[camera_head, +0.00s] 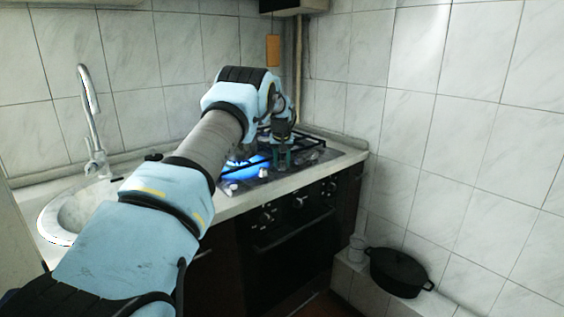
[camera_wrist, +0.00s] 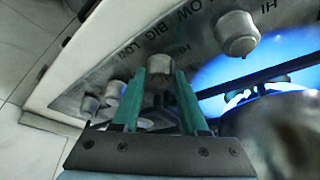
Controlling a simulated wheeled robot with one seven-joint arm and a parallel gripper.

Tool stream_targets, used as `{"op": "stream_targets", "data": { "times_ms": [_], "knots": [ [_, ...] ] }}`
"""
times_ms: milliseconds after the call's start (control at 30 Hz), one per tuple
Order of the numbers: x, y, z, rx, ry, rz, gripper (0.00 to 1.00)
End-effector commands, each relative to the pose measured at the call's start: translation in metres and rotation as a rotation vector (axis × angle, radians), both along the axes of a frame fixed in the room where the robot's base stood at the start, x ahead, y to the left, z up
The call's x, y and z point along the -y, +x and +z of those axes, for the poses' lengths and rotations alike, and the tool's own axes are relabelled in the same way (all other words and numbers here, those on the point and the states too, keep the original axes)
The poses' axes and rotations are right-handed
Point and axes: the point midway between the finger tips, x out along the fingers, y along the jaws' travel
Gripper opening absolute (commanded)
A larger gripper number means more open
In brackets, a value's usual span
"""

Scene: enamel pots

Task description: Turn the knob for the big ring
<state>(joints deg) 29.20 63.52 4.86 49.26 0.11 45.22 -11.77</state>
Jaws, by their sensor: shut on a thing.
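My gripper (camera_head: 283,158) reaches down to the cooktop at the right end of the counter. In the wrist view its green fingers (camera_wrist: 160,76) are shut on a grey knob (camera_wrist: 159,84), partly hidden between them. The word BIG is printed on the panel (camera_wrist: 200,48) near this knob, with LOW on either side. Another knob (camera_wrist: 237,32) stands apart to the upper right, and two more knobs (camera_wrist: 115,90) stand to the left. A blue flame (camera_head: 247,167) burns on the cooktop and also shows in the wrist view (camera_wrist: 212,82).
Black pan supports (camera_head: 314,143) stand over the cooktop. A rounded grey metal shape (camera_wrist: 275,130) fills the wrist view's lower right. Below is an oven (camera_head: 290,238). A sink (camera_head: 75,212) lies left, and a black pot (camera_head: 399,272) sits on a low tiled ledge at right.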

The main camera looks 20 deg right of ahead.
Motion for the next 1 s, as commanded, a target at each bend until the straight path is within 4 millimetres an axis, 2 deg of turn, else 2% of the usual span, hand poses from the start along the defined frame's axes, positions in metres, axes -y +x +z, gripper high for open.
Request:
{"op": "stream_targets", "data": {
  "times_ms": [467, 667, 1000],
  "knots": [
    [-0.0011, 0.0006, -0.0004, 0.000, -0.001, -0.053, 0.00],
    [-0.0022, 0.0014, -0.0007, -0.001, -0.003, -0.173, 0.00],
    [-0.0035, 0.0029, 0.0005, 0.001, -0.004, -0.485, 0.00]
  ]
}}
